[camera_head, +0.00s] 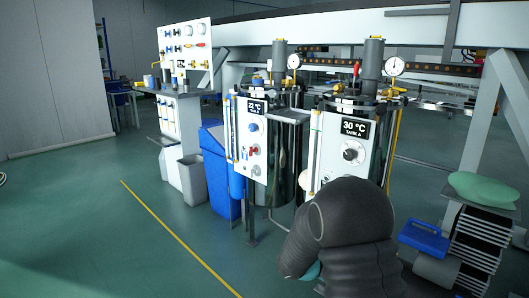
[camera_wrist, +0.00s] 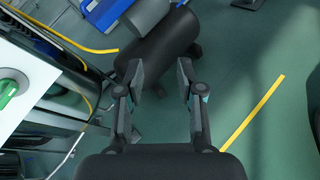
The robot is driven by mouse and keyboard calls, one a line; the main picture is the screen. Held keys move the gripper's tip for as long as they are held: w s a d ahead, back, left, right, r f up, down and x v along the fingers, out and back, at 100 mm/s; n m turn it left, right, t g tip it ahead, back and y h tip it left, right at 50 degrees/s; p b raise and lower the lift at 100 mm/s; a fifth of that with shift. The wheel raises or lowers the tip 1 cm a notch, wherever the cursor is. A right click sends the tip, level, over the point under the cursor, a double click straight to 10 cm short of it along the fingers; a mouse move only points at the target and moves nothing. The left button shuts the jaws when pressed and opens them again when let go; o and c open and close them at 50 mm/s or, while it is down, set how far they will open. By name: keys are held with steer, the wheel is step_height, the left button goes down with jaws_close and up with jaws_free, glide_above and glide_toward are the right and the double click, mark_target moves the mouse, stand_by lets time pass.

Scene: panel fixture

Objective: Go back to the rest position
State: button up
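My gripper (camera_wrist: 160,85) shows in the wrist view with its two dark fingers spread apart. Nothing is between the fingertips, and it points down over the green floor. In the head view my dark arm bulges up at the bottom centre, in front of the Tank A panel (camera_head: 345,150), and hides the gripper. In the wrist view a white panel edge with a green knob (camera_wrist: 8,92) is to the left of the gripper, apart from it.
Two steel tanks with gauges stand behind the arm; the left panel (camera_head: 254,140) reads 22 °C. A blue bin (camera_head: 220,170) and grey bin (camera_head: 192,178) stand left. A blue-handled item (camera_head: 425,238) and ribbed stack (camera_head: 478,240) are right. Floor with a yellow line (camera_head: 175,235) is clear at left.

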steer(key=s+a+r+m+g+y+p, duration=0.1)
steer(key=s+a+r+m+y, duration=0.25)
steer(key=s, duration=0.35)
steer(key=s+a+r+m+g+y+p, duration=0.1)
steer(key=s+a+r+m+y, duration=0.1)
steer(key=s+m+y, duration=0.3)
steer(key=s+a+r+m+g+y+p, duration=0.1)
steer(key=s+a+r+m+y, duration=0.15)
steer(key=s, duration=0.55)
steer(key=s+a+r+m+t+y+p, duration=0.1)
steer(key=s+a+r+m+t, duration=0.1)
steer(key=r, duration=0.5)
steer(key=s+a+r+m+t+y+p, duration=0.1)
steer(key=s+a+r+m+t+p, duration=0.1)
steer(key=s+r+t, duration=0.2)
steer(key=s+r, duration=0.3)
steer(key=shift+r+m+y, duration=0.3)
steer(key=shift+m+y, duration=0.1)
